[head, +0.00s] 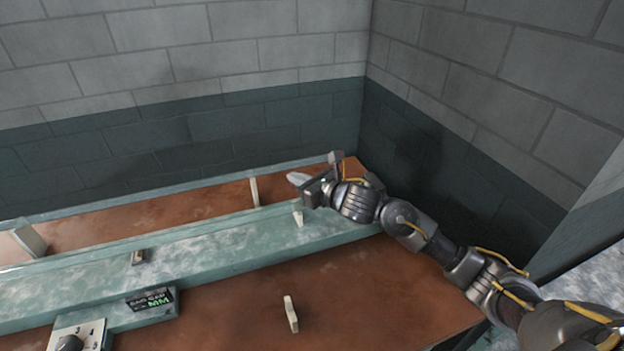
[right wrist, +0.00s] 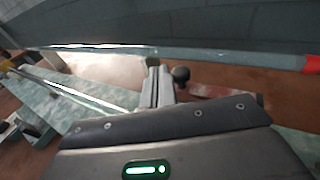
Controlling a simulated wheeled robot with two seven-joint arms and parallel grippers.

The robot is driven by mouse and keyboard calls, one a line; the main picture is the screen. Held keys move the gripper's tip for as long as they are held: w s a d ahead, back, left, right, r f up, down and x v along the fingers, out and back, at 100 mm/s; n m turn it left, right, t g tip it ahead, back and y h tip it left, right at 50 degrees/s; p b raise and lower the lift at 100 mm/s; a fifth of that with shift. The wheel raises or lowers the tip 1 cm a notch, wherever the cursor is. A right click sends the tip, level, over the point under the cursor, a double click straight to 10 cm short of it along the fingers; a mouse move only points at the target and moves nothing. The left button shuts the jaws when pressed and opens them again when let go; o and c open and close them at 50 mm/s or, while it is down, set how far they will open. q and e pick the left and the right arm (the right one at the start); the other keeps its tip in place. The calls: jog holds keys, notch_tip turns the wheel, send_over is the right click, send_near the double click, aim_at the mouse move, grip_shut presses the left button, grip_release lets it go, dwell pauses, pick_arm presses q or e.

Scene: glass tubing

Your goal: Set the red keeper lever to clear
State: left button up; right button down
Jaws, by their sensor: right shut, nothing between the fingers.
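My right gripper (head: 297,179) is over the far right end of the bench, its fingers pointing left in the head view. In the right wrist view its fingers (right wrist: 158,82) are together and hold nothing. A dark round knob (right wrist: 181,75) shows just right of the fingertips; I cannot tell whether they touch. A dull reddish bar (right wrist: 215,92) lies right of the knob, partly hidden by the gripper body. A bright red piece (right wrist: 311,63) shows at the right edge. I cannot tell which is the keeper lever or how it is set. My left gripper is out of view.
A pale green rail (head: 215,247) runs along the brown bench (head: 390,295). A display box (head: 151,300) and a dial panel (head: 92,336) are at lower left. Pale uprights (head: 290,314) stand on the bench. Block walls close off the back and right.

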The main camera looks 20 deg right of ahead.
jog(key=s+a+r+p, duration=0.3)
jog(key=s+r+p, duration=0.2)
jog(key=s+r, duration=0.6)
jog(key=s, duration=0.2)
jog(key=shift+s+a+r, duration=0.3)
jog(key=shift+r, duration=0.05)
